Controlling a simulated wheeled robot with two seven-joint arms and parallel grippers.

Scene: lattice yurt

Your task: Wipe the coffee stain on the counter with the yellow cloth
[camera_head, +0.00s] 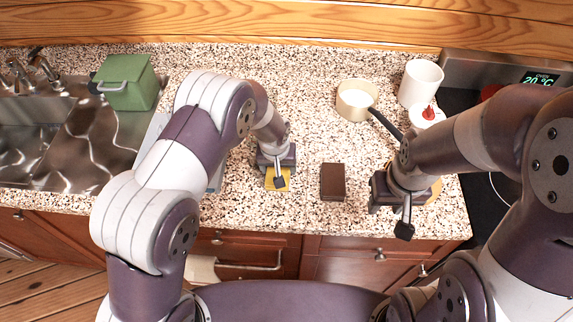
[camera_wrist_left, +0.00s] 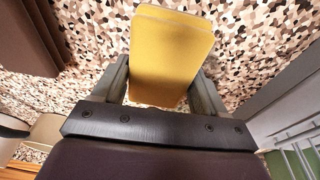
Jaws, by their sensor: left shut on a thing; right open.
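The yellow cloth (camera_head: 285,184) is at the counter's front, left of a dark brown block. It looks like a thick flat pad in the left wrist view (camera_wrist_left: 172,55). My left gripper (camera_head: 277,178) points down over it and is shut on it, with one finger on each side in the left wrist view (camera_wrist_left: 163,92). The cloth is at or close to the speckled counter (camera_head: 300,120); I cannot tell if it touches. My right gripper (camera_head: 391,216) is open near the counter's front right. I cannot make out a coffee stain against the speckles; my arms hide parts of the counter.
The dark brown block (camera_head: 332,182) lies just right of the cloth. A pan (camera_head: 354,104), a white canister (camera_head: 420,83) and a red-topped container (camera_head: 428,115) stand behind. A green box (camera_head: 128,82) is by the sink (camera_head: 95,135). A round wooden piece (camera_head: 436,190) is partly behind my right gripper.

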